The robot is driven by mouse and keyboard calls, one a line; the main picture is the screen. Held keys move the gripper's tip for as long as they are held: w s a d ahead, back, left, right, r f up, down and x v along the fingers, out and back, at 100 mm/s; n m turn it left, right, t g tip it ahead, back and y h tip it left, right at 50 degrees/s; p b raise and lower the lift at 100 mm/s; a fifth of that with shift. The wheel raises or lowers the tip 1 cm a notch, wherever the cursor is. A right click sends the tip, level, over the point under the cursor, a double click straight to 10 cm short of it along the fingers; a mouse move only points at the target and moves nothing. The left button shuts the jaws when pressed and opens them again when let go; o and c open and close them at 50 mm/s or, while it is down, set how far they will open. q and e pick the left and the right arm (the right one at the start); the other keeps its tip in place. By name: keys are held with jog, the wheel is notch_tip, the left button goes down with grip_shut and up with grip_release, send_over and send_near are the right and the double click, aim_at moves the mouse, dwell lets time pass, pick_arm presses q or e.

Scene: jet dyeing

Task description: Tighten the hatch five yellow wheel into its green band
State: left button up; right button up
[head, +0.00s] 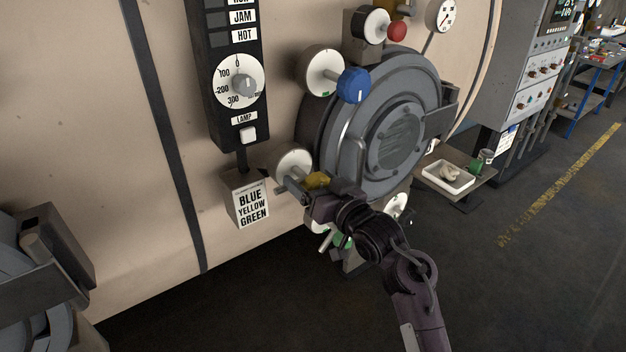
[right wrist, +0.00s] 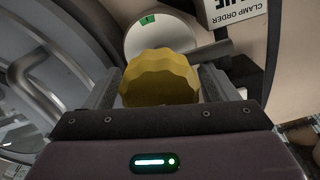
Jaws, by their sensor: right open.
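The yellow wheel (head: 318,180) is at the hatch's lower left in the head view, partly hidden by my right gripper (head: 303,187). In the right wrist view the ribbed yellow wheel (right wrist: 160,77) sits between the two fingers, which stand open on either side of it. I cannot tell whether they touch it. Behind it is a white dial (head: 293,161), also in the right wrist view (right wrist: 137,41), with a small green band (right wrist: 148,19) on its rim. Any pointer on the wheel is hidden. My left gripper is not in view.
The round grey hatch (head: 352,155) is right beside the wheel. A blue wheel (head: 353,85) and a red knob (head: 397,31) are above. A sign (head: 250,205) reads BLUE YELLOW GREEN. A tray (head: 462,184) stands at right; open floor lies beyond.

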jog(key=c, duration=1)
